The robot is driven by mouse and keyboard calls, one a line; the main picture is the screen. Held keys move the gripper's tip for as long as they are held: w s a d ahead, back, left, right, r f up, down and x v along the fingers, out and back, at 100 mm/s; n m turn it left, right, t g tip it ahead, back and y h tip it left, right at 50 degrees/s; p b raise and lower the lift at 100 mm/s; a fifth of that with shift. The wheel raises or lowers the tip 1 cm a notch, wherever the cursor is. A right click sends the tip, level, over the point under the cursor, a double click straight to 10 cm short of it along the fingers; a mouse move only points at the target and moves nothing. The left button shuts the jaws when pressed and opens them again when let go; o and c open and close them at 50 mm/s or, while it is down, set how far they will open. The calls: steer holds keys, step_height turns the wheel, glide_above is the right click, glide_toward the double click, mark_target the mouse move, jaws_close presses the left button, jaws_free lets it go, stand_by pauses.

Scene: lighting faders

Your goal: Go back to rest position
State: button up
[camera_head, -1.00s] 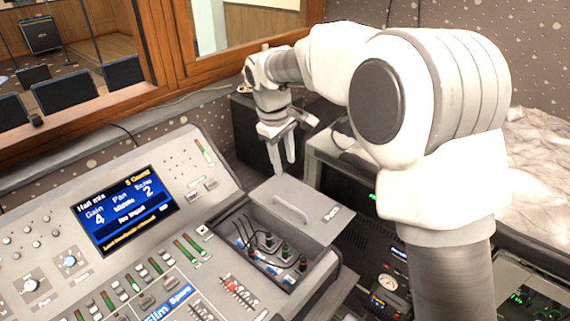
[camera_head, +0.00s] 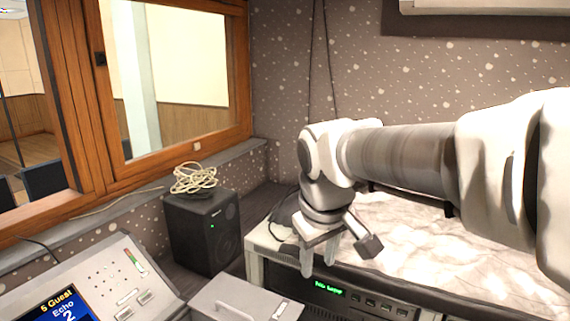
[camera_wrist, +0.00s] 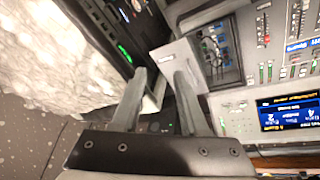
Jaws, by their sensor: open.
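My gripper (camera_head: 322,256) is open and empty in the head view, hanging in front of the rack unit with the green display (camera_head: 330,288). Its two fingers are spread apart in the wrist view (camera_wrist: 156,82), with nothing between them. The grey mixing console (camera_head: 95,285) is at the lower left of the head view, mostly cut off. It also shows in the wrist view (camera_wrist: 240,105) at the right, with its blue screen (camera_wrist: 290,115) and faders. The grey lid (camera_head: 245,300) of the console's side box is below and left of the gripper.
A black speaker (camera_head: 203,235) with a coiled cable (camera_head: 194,179) on top stands left of the gripper. A pale, crumpled-looking surface (camera_head: 420,235) tops the rack on the right. A wood-framed window (camera_head: 180,75) is behind. Open air lies above the console.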

steer(key=s+d+f+m+t, duration=0.1)
steer(key=s+d+f+m, duration=0.2)
steer(key=s, duration=1.1)
steer(key=d+m, duration=0.2)
steer(key=d, duration=0.3)
steer(key=shift+d+m+t, duration=0.25)
steer(key=shift+m+t, duration=0.15)
steer(key=shift+a, duration=0.1)
